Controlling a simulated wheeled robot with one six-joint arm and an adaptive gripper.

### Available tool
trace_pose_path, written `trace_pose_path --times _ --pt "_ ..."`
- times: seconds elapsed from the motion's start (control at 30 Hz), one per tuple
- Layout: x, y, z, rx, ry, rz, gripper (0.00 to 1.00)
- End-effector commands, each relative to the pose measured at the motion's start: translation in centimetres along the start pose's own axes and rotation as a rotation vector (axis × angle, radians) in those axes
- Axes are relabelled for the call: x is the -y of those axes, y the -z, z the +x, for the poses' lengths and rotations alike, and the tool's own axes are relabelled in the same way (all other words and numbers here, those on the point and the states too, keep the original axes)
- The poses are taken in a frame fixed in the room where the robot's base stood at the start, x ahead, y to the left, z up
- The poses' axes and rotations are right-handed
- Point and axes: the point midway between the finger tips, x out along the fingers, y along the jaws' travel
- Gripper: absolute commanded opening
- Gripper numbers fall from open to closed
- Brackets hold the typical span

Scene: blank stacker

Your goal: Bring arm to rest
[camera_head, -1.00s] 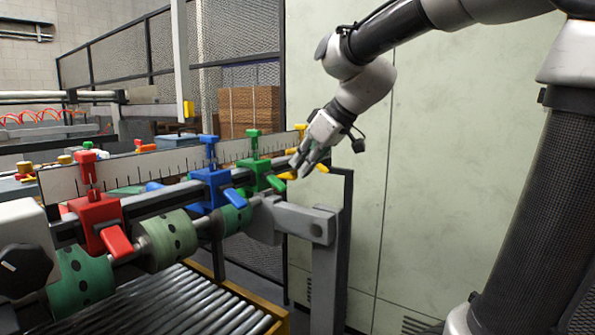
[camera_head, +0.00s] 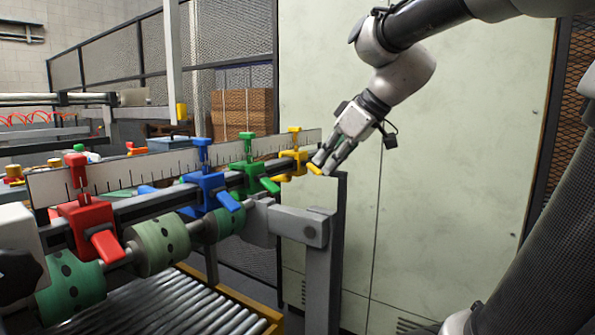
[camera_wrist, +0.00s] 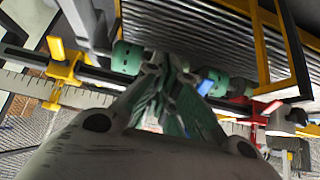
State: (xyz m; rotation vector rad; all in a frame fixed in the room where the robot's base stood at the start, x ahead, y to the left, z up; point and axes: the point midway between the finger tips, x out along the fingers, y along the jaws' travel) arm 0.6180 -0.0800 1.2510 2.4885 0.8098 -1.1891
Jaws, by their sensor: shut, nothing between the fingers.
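My gripper (camera_head: 326,163) is shut and empty. In the head view it hangs at the right end of the ruled bar, close beside the yellow clamp (camera_head: 290,165); I cannot tell whether they touch. My arm reaches in from the upper right. In the wrist view my gripper (camera_wrist: 172,75) fills the middle with its fingers together. The yellow clamp (camera_wrist: 62,72) shows at the left of that view and the red clamp (camera_wrist: 252,117) at the right.
Green (camera_head: 255,180), blue (camera_head: 210,187) and red (camera_head: 90,230) clamps sit along the ruled bar (camera_head: 130,173). Below are green rollers (camera_head: 160,243) and a roller conveyor (camera_head: 170,310). A grey post (camera_head: 320,265) stands under the bar's end. A pale cabinet wall (camera_head: 450,190) is behind my arm.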

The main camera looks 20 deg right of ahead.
Motion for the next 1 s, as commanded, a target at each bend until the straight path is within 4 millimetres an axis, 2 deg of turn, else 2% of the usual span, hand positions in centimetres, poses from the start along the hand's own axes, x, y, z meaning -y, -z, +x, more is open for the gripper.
trace_pose_path --times 0.17,0.27,0.37,0.5,0.6,0.63,0.73,1.0 --pt "0.0 0.0 0.0 0.0 0.0 0.028 0.0" --pt "-0.4 -0.6 0.1 0.019 -0.017 0.154 0.0" --pt "-0.7 -5.6 1.0 0.129 -0.071 0.37 0.0" --pt "1.1 -15.1 0.6 0.272 -0.223 0.596 0.0" --pt "2.4 -19.9 0.1 0.317 -0.305 0.617 0.0" --pt "2.7 -20.8 0.0 0.323 -0.315 0.6 0.0" --pt "3.5 -21.8 -0.2 0.315 -0.322 0.563 0.0" --pt "3.6 -21.5 -0.4 0.298 -0.321 0.554 0.0"
